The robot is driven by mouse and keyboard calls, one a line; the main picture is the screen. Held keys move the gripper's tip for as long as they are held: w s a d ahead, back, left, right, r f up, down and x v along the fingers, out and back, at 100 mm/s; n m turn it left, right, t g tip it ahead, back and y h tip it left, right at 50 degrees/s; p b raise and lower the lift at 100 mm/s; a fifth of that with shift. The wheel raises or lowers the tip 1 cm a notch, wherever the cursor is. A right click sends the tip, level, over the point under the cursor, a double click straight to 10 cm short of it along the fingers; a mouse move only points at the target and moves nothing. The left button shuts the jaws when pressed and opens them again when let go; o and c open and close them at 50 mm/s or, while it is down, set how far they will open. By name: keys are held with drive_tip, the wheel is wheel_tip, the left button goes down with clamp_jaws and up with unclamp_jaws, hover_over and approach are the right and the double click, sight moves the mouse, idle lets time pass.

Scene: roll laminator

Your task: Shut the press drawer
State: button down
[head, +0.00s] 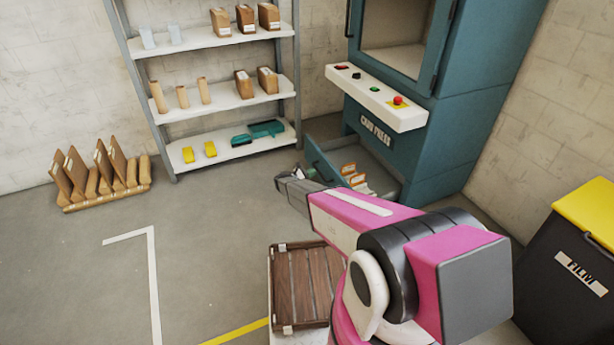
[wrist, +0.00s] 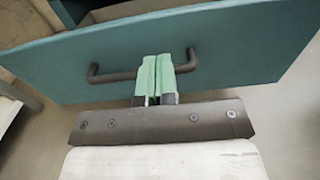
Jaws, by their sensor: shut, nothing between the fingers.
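The press drawer (head: 318,163) is a teal drawer low in the teal card press (head: 386,145). It stands pulled out, and orange-and-white items show inside it in the head view. In the wrist view its teal front (wrist: 235,55) fills the upper picture, with a dark bar handle (wrist: 110,76) across it. My gripper (head: 283,181) is in front of the drawer in the head view. In the wrist view its green fingertips (wrist: 165,75) are together and empty, overlapping the middle of the handle. I cannot tell whether they touch the handle or the front.
A shelf rack (head: 222,105) with boxes stands left of the press. A wooden rack of brown boards (head: 100,185) is on the floor at left. A brown slatted crate (head: 307,285) is below my arm. A black film bin (head: 570,275) stands at right. The left floor is open.

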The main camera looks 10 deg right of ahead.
sight(330, 168)
drive_tip(key=x, duration=0.8)
drive_tip(key=shift+d, duration=0.15)
drive_tip(key=x, duration=2.9)
drive_tip(key=shift+w+d+f, duration=0.1)
drive_tip(key=shift+w+d, duration=0.1)
drive_tip(key=shift+d, duration=0.1)
drive_tip(key=shift+a, duration=0.1)
